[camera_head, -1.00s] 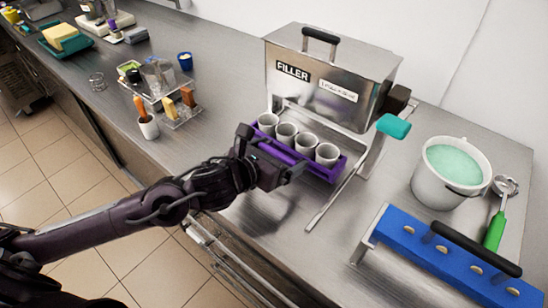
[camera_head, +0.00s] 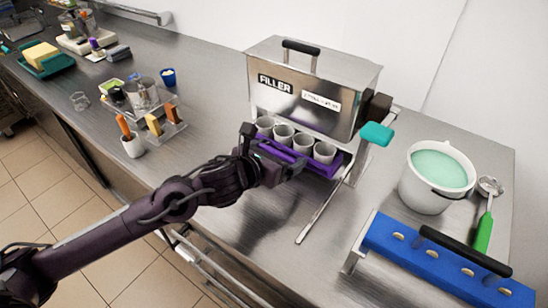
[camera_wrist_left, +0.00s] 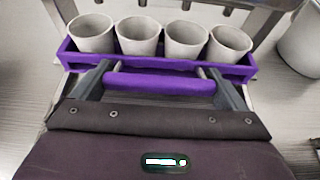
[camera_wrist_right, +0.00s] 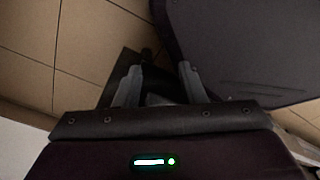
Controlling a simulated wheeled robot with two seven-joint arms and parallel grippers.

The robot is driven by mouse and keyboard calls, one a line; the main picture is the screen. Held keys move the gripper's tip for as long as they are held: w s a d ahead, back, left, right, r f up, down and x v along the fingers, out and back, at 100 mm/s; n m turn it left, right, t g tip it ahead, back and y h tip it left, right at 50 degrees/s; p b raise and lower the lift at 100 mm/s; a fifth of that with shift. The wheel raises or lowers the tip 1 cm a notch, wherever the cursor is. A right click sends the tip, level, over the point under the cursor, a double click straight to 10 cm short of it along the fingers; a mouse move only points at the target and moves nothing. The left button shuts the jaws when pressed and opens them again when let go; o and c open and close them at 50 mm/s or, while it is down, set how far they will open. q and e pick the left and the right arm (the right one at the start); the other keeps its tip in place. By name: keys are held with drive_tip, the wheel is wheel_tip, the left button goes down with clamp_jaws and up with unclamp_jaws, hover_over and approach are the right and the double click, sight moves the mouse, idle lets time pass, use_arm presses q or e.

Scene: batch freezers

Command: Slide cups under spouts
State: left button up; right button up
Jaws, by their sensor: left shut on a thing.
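The steel FILLER machine (camera_head: 300,95) stands at the back of the counter. A purple tray (camera_head: 328,171) holds a row of several light grey cups (camera_head: 282,134) upright at the machine's lower front. In the left wrist view, the cups (camera_wrist_left: 140,38) stand in the tray (camera_wrist_left: 240,68), and short dark spouts (camera_wrist_left: 182,4) show beyond them at the top edge. My left gripper (camera_wrist_left: 160,84) is shut on the tray's purple handle, in front of the cups. Whether the cups are exactly beneath the spouts is hard to tell. My right gripper (camera_wrist_right: 160,85) is open and empty, above the floor.
A teal-handled lever (camera_head: 376,134) is beside the filler's right side. A white bucket of mint-green mix (camera_head: 437,177), a green-handled scoop (camera_head: 484,225) and a blue rack (camera_head: 440,262) stand to the right. A caddy (camera_head: 150,110) stands left. The counter between it and the tray is clear.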

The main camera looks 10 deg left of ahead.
sight(288, 145)
use_arm(q)
drive_tip(key=shift+w+d+b, duration=0.1)
drive_tip(key=shift+w+d, duration=0.15)
drive_tip(key=shift+w, duration=0.4)
drive_tip(key=shift+w+d+b, duration=0.15)
drive_tip(key=shift+w+d, duration=0.15)
drive_tip(key=shift+w, duration=0.3)
drive_tip(key=shift+w+d+b, duration=0.1)
drive_tip(key=shift+w+d, duration=0.15)
drive_tip(key=shift+w, duration=0.4)
drive_tip(key=o, duration=0.5)
drive_tip(key=shift+o, duration=0.3)
drive_tip(key=shift+s, duration=0.1)
